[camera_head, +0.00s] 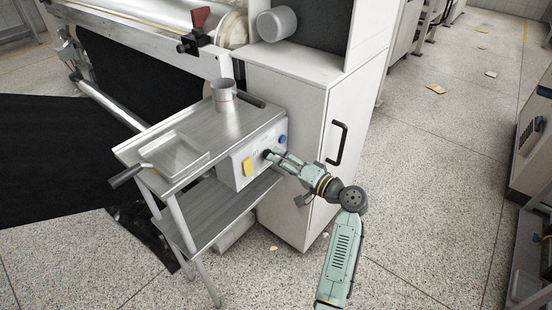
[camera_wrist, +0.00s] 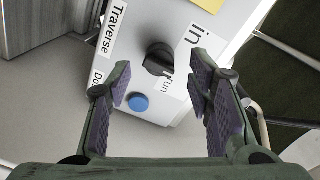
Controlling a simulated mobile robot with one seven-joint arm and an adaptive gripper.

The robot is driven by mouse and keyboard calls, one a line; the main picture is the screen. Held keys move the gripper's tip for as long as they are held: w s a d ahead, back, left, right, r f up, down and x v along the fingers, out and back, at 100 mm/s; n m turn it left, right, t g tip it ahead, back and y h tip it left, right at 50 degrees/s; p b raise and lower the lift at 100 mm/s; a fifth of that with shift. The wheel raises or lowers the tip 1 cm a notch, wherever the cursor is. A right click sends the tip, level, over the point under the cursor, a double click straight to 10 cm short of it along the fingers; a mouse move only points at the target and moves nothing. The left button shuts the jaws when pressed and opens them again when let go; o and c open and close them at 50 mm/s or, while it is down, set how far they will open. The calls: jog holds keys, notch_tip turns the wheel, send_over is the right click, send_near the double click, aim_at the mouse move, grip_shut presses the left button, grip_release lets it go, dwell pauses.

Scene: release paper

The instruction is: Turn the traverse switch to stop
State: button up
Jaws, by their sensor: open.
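The traverse switch is a black rotary knob (camera_wrist: 158,60) on a white control box (camera_wrist: 192,30). In the wrist view it lies between a "Traverse" label (camera_wrist: 113,27) and a partly covered label ending in "run" (camera_wrist: 165,76). No "stop" label is readable. My gripper (camera_wrist: 161,72) is open, its two padded fingers apart on either side of the knob's near side, with nothing held. In the head view my gripper (camera_head: 272,156) is at the box's front face and largely hides the knob.
A blue button (camera_wrist: 138,102) sits close to the knob, between my fingers in the wrist view. A yellow note (camera_head: 247,167) is on the box front. A metal tray (camera_head: 174,156) and a cup (camera_head: 223,90) stand on the cart top. A white cabinet (camera_head: 300,90) stands beside the box.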

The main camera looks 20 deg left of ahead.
jog(key=v, duration=0.9)
jog(key=shift+d, duration=0.3)
jog(key=shift+s+r, duration=0.1)
